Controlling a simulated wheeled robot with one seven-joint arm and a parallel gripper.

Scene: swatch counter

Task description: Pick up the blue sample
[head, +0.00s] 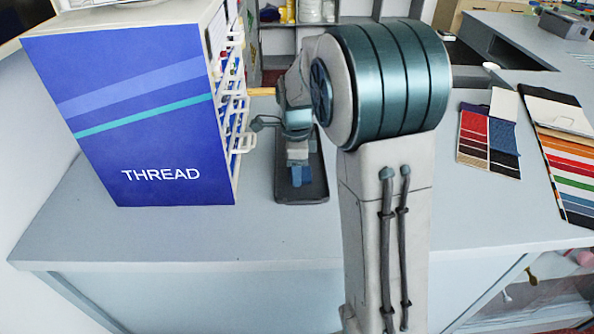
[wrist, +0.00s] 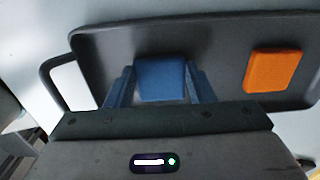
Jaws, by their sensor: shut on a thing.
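The blue sample (wrist: 160,78) is a small padded square in the middle of the wrist view. My gripper (wrist: 158,88) is shut on it, with one blue finger against each side. A dark tray (wrist: 215,50) with a handle at its left lies behind the sample. I cannot tell whether the sample still touches the tray. In the head view my gripper (head: 298,170) points down over the dark tray (head: 320,186), and my arm hides part of the tray. The blue there could be fingers or sample.
An orange sample (wrist: 272,70) lies on the tray to the right. A blue thread cabinet (head: 140,120) stands left of the tray. Colour swatch cards (head: 489,135) and a striped swatch set (head: 565,150) lie at the right. The counter (head: 200,235) is clear in front.

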